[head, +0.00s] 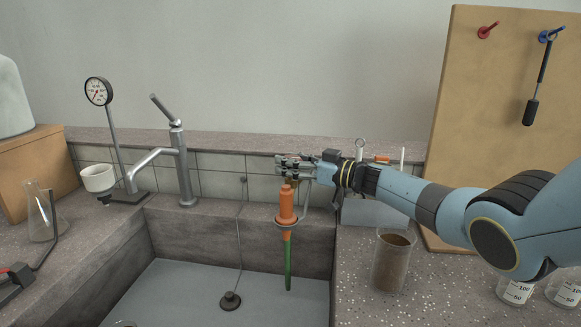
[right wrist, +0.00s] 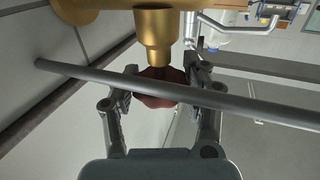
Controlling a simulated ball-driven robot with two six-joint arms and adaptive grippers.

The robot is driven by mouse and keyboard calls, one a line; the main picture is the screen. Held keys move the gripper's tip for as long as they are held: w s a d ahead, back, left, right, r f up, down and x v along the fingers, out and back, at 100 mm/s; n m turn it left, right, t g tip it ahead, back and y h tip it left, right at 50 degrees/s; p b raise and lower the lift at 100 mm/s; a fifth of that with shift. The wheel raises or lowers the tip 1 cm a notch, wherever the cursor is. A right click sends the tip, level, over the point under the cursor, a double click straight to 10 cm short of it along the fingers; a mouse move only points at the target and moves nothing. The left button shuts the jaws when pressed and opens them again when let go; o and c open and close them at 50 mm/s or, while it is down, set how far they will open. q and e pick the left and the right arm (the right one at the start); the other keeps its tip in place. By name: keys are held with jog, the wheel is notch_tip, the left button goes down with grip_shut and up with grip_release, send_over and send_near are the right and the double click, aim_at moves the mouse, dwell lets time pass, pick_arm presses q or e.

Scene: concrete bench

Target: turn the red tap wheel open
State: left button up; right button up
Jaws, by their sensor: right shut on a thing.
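The red tap wheel (right wrist: 160,86) shows in the right wrist view, below a brass stem (right wrist: 154,34). My right gripper (right wrist: 158,92) has one finger on each side of the wheel and is shut on it. A grey rod crosses in front of the wheel and hides part of it. In the head view my right gripper (head: 284,164) is at the back edge of the sink, and it hides the wheel there. My left gripper is not in view.
A brown-filled beaker (head: 392,262) stands below my right forearm. A pegboard (head: 480,120) stands behind my right arm.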

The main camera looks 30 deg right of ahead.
jog(key=shift+s+f+n+g+y+b, duration=0.1)
jog(key=shift+f+n+g+y+b, duration=0.05)
jog(key=shift+n+g+y+b, duration=0.5)
jog(key=shift+f+n+g+y+b, duration=0.15)
jog(key=shift+n+g+y+b, duration=0.15)
jog(key=shift+y+b, duration=0.4)
jog(key=o, duration=1.1)
jog(key=shift+d+r, duration=0.1)
jog(key=shift+o, duration=0.5)
jog(key=shift+r, duration=0.1)
jog(key=v, duration=0.7)
jog(key=shift+s, duration=0.2)
jog(key=shift+d, duration=0.15)
